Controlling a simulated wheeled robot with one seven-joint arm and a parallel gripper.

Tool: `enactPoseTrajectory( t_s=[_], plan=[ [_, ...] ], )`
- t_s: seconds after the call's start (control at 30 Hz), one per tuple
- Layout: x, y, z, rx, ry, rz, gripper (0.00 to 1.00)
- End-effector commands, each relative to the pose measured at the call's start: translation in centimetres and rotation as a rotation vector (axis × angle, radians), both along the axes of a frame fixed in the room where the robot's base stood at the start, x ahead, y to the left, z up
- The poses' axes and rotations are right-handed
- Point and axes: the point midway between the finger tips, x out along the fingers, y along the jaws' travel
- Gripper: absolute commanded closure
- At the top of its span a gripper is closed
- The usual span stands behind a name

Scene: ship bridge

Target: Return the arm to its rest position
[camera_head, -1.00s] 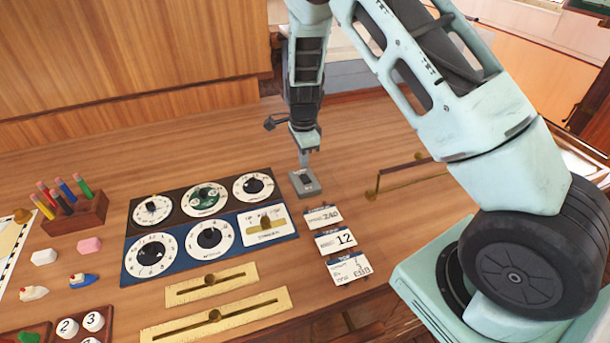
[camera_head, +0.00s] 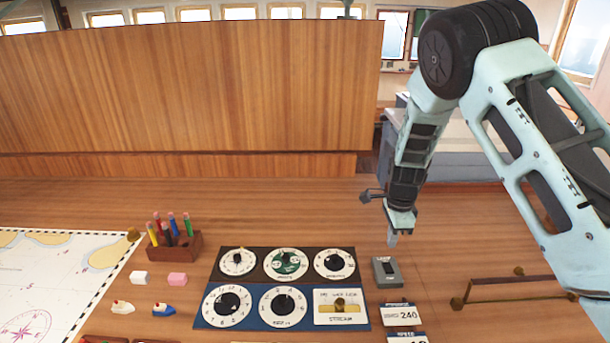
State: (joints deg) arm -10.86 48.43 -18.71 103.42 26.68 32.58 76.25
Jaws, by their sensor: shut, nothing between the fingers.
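My gripper (camera_head: 392,238) points down, shut and empty. It hangs in the air above and just behind a small grey box with a dark rocker switch (camera_head: 387,271), apart from it. My pale green arm comes in from the right edge, rises to a black joint at the top right and drops down to the gripper. Its base is out of view.
Left of the switch lies a panel of dials (camera_head: 282,290). Small cards (camera_head: 398,312) lie below the switch, and a brass rail (camera_head: 510,288) is at the right. A pencil holder (camera_head: 174,246), blocks, toy boats and a chart (camera_head: 60,280) are at the left. A wooden partition (camera_head: 190,90) stands behind.

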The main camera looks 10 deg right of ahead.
Motion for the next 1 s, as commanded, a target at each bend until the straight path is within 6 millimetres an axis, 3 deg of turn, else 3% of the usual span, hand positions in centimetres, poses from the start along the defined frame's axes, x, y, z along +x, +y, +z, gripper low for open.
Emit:
enactPoseTrajectory(
  t_s=[0.13, 0.27, 0.4, 0.6, 0.8, 1.0],
  plan=[
    [-1.2, 3.2, 0.7, 0.04, -0.002, 0.137, 1.0],
    [-4.2, 8.7, 2.5, 0.104, -0.013, 0.43, 1.0],
    [-9.4, 14.7, 4.8, 0.16, -0.037, 0.829, 1.0],
    [-18.4, 20.2, 7.0, 0.179, -0.077, 1.424, 1.0],
    [-27.4, 21.9, 7.4, 0.122, -0.094, 1.998, 1.0],
    [-32.5, 21.2, 6.8, 0.046, -0.078, 2.353, 1.0]
  ],
)
